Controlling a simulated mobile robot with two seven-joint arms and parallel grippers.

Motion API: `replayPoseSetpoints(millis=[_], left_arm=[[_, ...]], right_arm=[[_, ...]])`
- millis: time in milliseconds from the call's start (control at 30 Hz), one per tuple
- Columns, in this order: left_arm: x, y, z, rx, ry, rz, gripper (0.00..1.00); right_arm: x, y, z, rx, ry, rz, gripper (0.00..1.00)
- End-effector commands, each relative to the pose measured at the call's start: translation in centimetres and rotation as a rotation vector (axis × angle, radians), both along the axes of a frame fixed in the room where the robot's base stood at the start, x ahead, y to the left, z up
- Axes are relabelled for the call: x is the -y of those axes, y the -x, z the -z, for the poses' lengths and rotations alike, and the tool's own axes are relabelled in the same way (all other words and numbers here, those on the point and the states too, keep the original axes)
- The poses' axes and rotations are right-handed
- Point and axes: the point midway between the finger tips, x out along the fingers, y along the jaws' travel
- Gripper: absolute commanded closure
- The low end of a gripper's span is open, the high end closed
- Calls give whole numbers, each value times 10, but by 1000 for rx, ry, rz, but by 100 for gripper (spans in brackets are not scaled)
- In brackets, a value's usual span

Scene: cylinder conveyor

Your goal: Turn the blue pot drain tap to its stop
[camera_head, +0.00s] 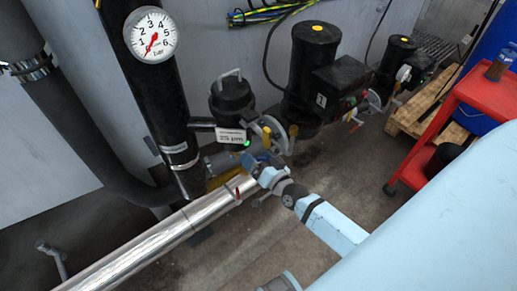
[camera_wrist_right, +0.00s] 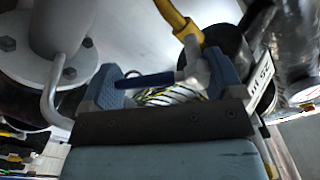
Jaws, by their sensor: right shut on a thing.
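The blue pot drain tap (camera_wrist_right: 145,80) shows in the right wrist view as a flat blue lever on a pale grey valve body, below a yellow-sleeved pipe (camera_wrist_right: 180,20). My right gripper (camera_wrist_right: 163,68) has its two blue-grey fingers on either side of the lever and valve body, and is shut on the tap. In the head view my right gripper (camera_head: 262,166) reaches in from the lower right, close to the pipework; it mostly hides the tap there. The exact finger contact is hard to see. My left gripper is not in view.
A silver pipe (camera_head: 155,237) runs diagonally beside the gripper. A black pipe with a pressure gauge (camera_head: 151,35) stands at the left. Black pumps (camera_head: 312,60) stand behind. A red cart (camera_head: 487,95) and wooden pallet (camera_head: 408,122) are at the right. Floor in front is clear.

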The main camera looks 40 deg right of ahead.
Motion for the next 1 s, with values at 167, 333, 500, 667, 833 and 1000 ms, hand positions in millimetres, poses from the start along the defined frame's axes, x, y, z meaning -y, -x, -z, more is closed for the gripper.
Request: replayPoseSetpoints(millis=[167,333,500,667,833,1000], left_arm=[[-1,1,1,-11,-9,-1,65],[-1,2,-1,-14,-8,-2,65],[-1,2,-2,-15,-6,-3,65],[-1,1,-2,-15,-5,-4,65],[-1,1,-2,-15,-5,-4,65],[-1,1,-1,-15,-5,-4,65]], right_arm=[[-4,0,3,-13,-167,0,56],[-7,0,7,-26,-330,0,56],[-11,1,11,-38,-490,1,56],[-16,1,14,-50,-635,0,56],[-20,1,15,-59,-767,1,56],[-24,2,16,-67,-867,1,56]])
